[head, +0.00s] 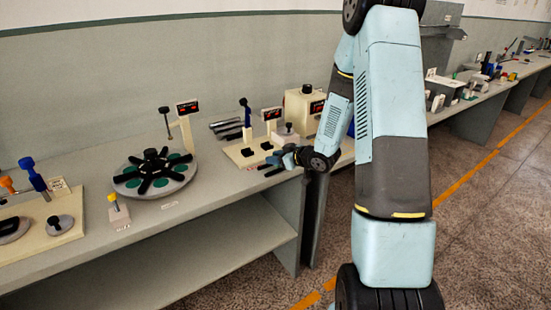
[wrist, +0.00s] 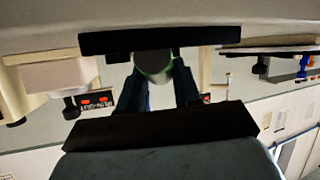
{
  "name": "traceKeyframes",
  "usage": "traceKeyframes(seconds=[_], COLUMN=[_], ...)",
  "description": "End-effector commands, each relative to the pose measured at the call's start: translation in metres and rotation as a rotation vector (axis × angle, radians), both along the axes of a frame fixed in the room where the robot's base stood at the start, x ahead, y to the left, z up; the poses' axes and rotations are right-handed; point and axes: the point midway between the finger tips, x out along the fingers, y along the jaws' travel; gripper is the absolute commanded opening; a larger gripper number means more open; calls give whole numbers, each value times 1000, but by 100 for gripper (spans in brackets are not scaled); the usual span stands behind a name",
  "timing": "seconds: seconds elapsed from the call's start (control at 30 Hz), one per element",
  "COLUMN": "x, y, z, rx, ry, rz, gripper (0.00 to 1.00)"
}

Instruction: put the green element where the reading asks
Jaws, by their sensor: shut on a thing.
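My gripper (head: 274,163) is at the front edge of the bench, in front of a cream base (head: 238,155) with black square pads. In the wrist view my gripper (wrist: 160,82) has its two dark blue fingers on either side of a rounded, pale thing with a green rim, the green element (wrist: 153,66). It is shut on this element, which is partly hidden by a black bar. The element is too small to make out in the head view. A display with red figures (head: 271,113) stands behind the cream base; its reading is not legible.
A grey disc (head: 126,184) with green patches and a black spoked hub sits to the left, with another red display (head: 187,107) behind. A small yellow-topped block (head: 118,212) stands in front. A cream box (head: 300,105) with a display stands right of the base.

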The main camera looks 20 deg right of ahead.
Motion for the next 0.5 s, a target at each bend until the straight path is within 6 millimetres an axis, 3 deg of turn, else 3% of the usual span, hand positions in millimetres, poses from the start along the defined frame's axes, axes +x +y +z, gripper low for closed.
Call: traceKeyframes(seconds=[0.07, 0.1, 0.33, 0.5], x=[0, 0, 0, 0], y=[0, 0, -1, -1], z=[-2, -2, -2, -1], rx=[1, 1, 0, 0], ry=[1, 1, 0, 0], rz=[0, 0, 0, -1], gripper=[0, 35, 57, 58])
